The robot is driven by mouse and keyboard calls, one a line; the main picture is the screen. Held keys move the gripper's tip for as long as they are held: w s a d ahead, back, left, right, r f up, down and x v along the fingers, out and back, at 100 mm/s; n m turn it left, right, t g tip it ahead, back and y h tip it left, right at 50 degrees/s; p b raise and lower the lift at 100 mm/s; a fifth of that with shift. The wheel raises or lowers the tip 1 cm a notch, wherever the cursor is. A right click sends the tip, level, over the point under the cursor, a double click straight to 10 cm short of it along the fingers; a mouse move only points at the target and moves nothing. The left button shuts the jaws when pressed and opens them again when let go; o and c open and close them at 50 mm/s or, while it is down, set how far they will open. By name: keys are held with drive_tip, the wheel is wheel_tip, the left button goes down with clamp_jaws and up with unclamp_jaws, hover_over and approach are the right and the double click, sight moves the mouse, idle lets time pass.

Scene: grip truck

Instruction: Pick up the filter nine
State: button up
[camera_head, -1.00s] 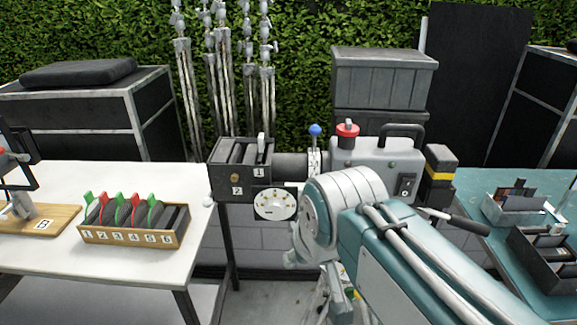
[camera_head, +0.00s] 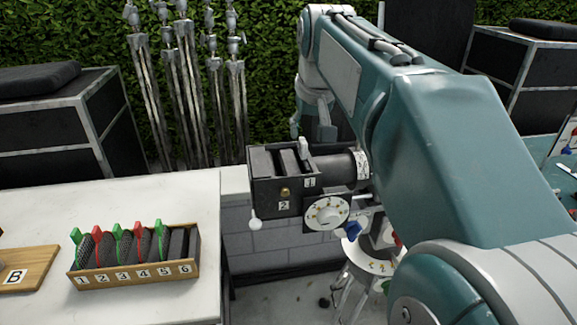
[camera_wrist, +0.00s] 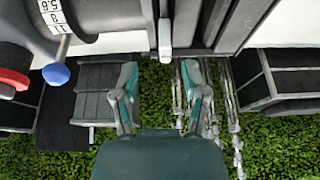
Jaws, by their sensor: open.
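No filter marked nine can be read in either view. Several round dark filters with green and red tabs (camera_head: 118,245) stand upright in a wooden rack (camera_head: 140,276) with slots numbered 1 to 6, on the white table at left; the right-hand slots show no coloured tabs. My gripper (camera_wrist: 161,85) is open and empty in the wrist view, its two fingers apart below a dark box with a pale lever (camera_wrist: 165,38). In the head view my arm rises over the right side, and its end is partly hidden.
A dark slotted box (camera_head: 275,190) marked 1 and 2, with a dial (camera_head: 327,212), stands right of the white table (camera_head: 200,215). A wooden board marked B (camera_head: 30,270) lies at left. A blue knob (camera_wrist: 57,73) and red button (camera_wrist: 12,82) are at the wrist view's left.

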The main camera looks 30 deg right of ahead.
sight(304, 140)
drive_tip(key=shift+w+d+f, duration=0.2)
drive_tip(key=shift+w+f, duration=0.05)
drive_tip(key=shift+f, duration=0.4)
drive_tip(key=f, duration=0.1)
drive_tip(key=w+f, duration=0.2)
drive_tip(key=f, duration=0.1)
drive_tip(key=shift+a+f, duration=0.1)
drive_tip(key=shift+a, duration=0.3)
drive_tip(key=shift+s+d, duration=0.1)
drive_tip(key=shift+d, duration=0.1)
drive_tip(key=shift+c, duration=0.3)
drive_tip(key=shift+d, duration=0.1)
clamp_jaws()
